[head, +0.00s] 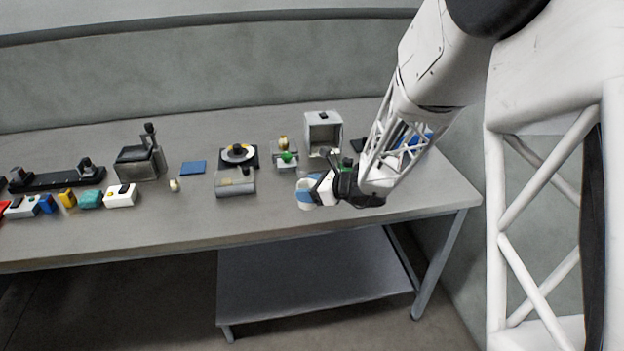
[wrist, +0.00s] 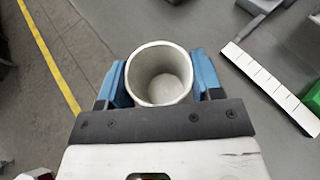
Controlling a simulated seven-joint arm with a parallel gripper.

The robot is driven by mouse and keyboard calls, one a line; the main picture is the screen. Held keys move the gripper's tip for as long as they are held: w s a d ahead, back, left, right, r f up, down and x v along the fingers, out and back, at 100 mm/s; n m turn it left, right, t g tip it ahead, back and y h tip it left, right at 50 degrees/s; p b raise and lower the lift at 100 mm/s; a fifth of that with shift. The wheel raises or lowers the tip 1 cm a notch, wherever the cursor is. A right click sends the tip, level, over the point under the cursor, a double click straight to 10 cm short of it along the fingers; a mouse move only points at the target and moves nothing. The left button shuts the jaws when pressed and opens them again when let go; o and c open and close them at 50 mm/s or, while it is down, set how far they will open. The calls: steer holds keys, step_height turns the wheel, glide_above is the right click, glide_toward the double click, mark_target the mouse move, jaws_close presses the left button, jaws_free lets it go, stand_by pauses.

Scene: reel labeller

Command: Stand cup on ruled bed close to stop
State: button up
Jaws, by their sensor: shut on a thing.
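A pale, round, hollow cup (wrist: 160,78) is between the blue fingers of my gripper (wrist: 160,85) in the wrist view. The fingers are shut on its sides, and its open mouth faces the camera. In the head view my gripper (head: 308,192) is near the table's front edge, right of the middle. A white strip with dark tick marks, the ruled bed (wrist: 266,86), lies to the right of the cup in the wrist view, clearly apart from it. A green block (wrist: 313,98) shows beside the strip, cut off by the picture edge; I cannot tell if it is the stop.
A grey box-like unit (head: 235,183) stands left of my gripper, and an open-fronted pale box (head: 323,133) stands behind it. A reel device (head: 238,154) and a blue pad (head: 193,168) lie farther left. Bare table shows between the cup and the ruled bed.

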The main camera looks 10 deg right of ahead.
steer(key=w+d, duration=0.1)
steer(key=d, duration=0.1)
steer(key=w+d, duration=0.2)
steer(key=shift+d+r, duration=0.1)
steer(key=shift+r, duration=0.05)
steer(key=shift+w, duration=0.1)
steer(key=w, duration=0.5)
steer(key=w+f, duration=0.1)
steer(key=w, duration=1)
steer(key=shift+f, duration=0.25)
steer(key=shift+f, duration=1.75)
steer(key=shift+f, duration=0.15)
steer(key=o, duration=0.9)
